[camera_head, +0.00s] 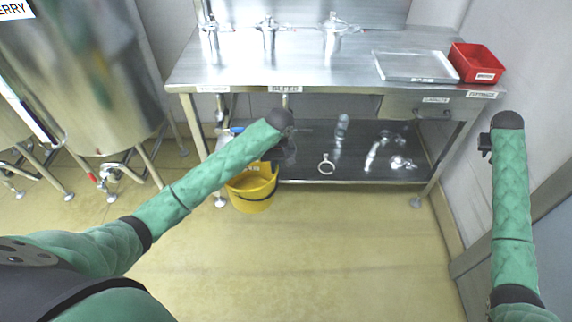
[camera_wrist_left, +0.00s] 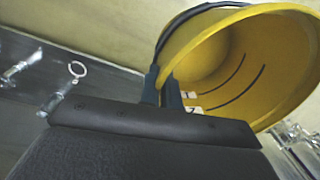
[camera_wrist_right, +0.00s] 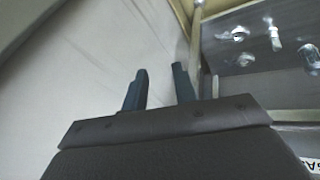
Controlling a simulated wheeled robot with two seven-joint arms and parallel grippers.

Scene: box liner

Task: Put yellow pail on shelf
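The yellow pail (camera_head: 252,196) is at the left end of the steel table, near its front left leg, with its dark handle along its side. I cannot tell whether its base touches the floor. My left gripper (camera_head: 278,158) is at the pail's upper right; the arm hides part of it. In the left wrist view the two fingers (camera_wrist_left: 161,92) are close together on the rim of the pail (camera_wrist_left: 285,60). The low dark shelf (camera_head: 300,135) is under the table, right of the pail. My right gripper (camera_wrist_right: 160,88) is open and empty, near the right wall.
The table top (camera_head: 220,70) holds metal fittings, a flat tray (camera_head: 415,66) and a red bin (camera_head: 477,62). Several metal and clear items, including a ring-ended one (camera_head: 326,165), lie on the shelf. Large steel tanks (camera_head: 85,70) stand left. The front floor (camera_head: 330,250) is clear.

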